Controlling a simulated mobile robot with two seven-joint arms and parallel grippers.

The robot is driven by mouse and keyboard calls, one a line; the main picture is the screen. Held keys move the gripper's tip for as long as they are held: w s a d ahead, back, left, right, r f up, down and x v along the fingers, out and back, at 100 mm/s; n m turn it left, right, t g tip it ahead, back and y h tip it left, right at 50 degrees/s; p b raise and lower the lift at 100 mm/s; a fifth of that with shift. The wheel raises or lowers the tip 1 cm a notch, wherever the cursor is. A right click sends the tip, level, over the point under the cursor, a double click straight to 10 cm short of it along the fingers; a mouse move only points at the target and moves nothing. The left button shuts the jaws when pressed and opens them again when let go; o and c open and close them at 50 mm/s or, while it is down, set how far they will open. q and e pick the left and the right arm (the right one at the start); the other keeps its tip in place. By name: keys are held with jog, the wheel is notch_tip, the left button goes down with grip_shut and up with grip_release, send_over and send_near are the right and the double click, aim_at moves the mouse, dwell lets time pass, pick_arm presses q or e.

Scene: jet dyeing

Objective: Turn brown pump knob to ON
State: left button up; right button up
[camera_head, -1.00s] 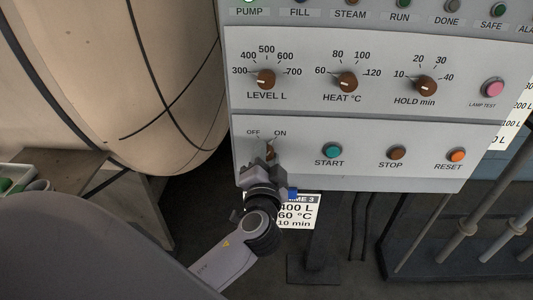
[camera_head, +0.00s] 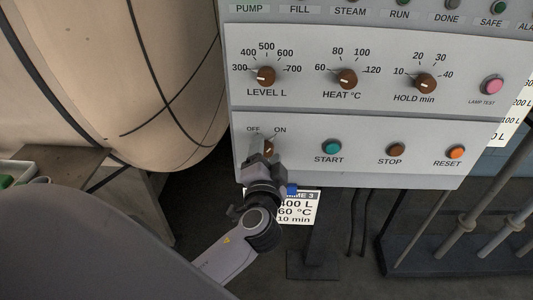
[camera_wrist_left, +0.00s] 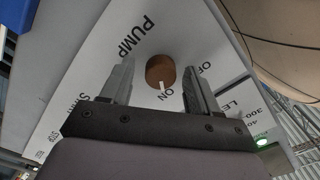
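The brown pump knob (camera_head: 268,149) sits under the OFF and ON labels at the lower left of the grey panel, partly hidden by my left gripper. In the left wrist view the knob (camera_wrist_left: 160,69) shows between the finger ends, and its white mark points at the ON label (camera_wrist_left: 168,92). My left gripper (camera_head: 262,154) is in front of the knob. In the wrist view its fingers (camera_wrist_left: 158,68) are open, one on each side, with a visible gap to the knob. My right gripper is not in view.
Above are the LEVEL (camera_head: 266,76), HEAT (camera_head: 347,79) and HOLD (camera_head: 425,83) knobs. START (camera_head: 332,147), STOP (camera_head: 397,150) and RESET (camera_head: 456,152) buttons lie to the right. A green lamp (camera_wrist_left: 262,141) is lit. A beige vessel (camera_head: 170,70) stands at left.

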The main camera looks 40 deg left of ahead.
pick_arm(q)
jog(key=shift+d, duration=0.1)
jog(key=b+v, duration=0.1)
jog(key=v, duration=0.6)
jog(key=shift+s, duration=0.1)
dwell(0.3)
jog(key=s+d+f+n+g+h+p, duration=0.1)
jog(key=s+d+f+g+h, duration=0.1)
jog(key=s+f+h, duration=0.4)
jog(key=s+d+f+n+g+h+p, duration=0.1)
jog(key=s+f+h, duration=0.4)
jog(key=f, duration=0.9)
jog(key=shift+s+d+f+g+h+p, duration=0.4)
jog(key=shift+s+d+g+p, duration=0.4)
jog(key=shift+d, duration=0.4)
